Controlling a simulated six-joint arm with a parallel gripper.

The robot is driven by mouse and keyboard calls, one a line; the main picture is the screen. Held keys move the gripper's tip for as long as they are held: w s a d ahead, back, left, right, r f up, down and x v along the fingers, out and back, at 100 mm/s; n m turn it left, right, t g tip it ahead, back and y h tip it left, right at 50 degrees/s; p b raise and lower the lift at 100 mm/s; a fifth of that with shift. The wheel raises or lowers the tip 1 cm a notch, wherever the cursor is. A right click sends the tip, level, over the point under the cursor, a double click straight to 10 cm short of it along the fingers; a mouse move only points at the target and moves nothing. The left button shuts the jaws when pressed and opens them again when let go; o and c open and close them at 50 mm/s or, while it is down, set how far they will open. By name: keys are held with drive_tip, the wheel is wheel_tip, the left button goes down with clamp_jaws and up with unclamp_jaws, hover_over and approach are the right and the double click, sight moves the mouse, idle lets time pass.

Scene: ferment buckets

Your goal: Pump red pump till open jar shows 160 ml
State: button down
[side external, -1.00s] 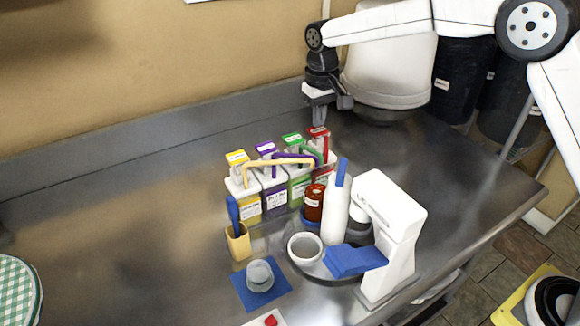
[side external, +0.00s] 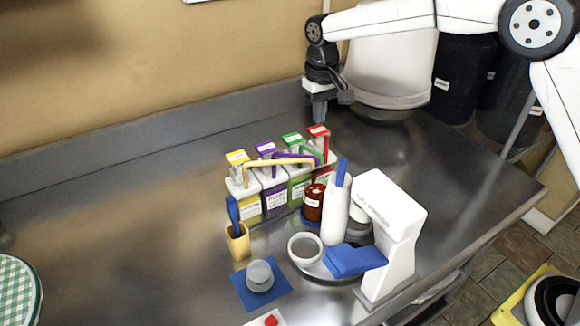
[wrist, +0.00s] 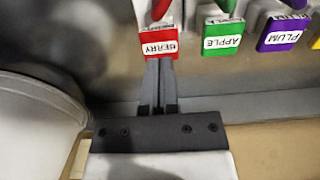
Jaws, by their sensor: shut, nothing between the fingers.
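The red pump (side external: 318,131), labelled BERRY, is the rightmost in the row in the side view. In the wrist view the red pump head (wrist: 160,43) lies just beyond my fingertips. My gripper (wrist: 160,66) is shut and empty, pointing at its label. In the side view my gripper (side external: 318,114) hangs just above and behind the red head; whether they touch is unclear. A red-brown jar (side external: 313,204) stands on a blue base in front of the pumps. A small clear jar (side external: 260,274) stands on a blue mat. I cannot read any level.
Green (side external: 292,140), purple (side external: 265,147) and yellow (side external: 237,157) pumps stand left of the red one. A white bottle (side external: 335,218), a grey bowl (side external: 305,248) and a white machine (side external: 390,225) stand in front. A large white bucket (side external: 390,65) is close behind my gripper.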

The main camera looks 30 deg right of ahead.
drive_tip(key=shift+r, duration=0.15)
drive_tip(key=shift+r, duration=2.9)
drive_tip(key=s+d+f+t, duration=0.1)
drive_tip(key=s+d+f, duration=0.2)
drive_tip(key=s, duration=0.5)
drive_tip(key=s+d+f, duration=0.3)
drive_tip(key=s+f, duration=0.3)
drive_tip(key=s, duration=0.3)
drive_tip(key=s+d+f+t, duration=0.1)
drive_tip(key=s+d+f, duration=0.2)
drive_tip(key=s, duration=0.6)
wheel_tip(320, 180, down, 2)
drive_tip(key=shift+s+d+f+t, duration=0.1)
drive_tip(key=shift+s+d+t, duration=0.15)
drive_tip(key=shift+t, duration=0.05)
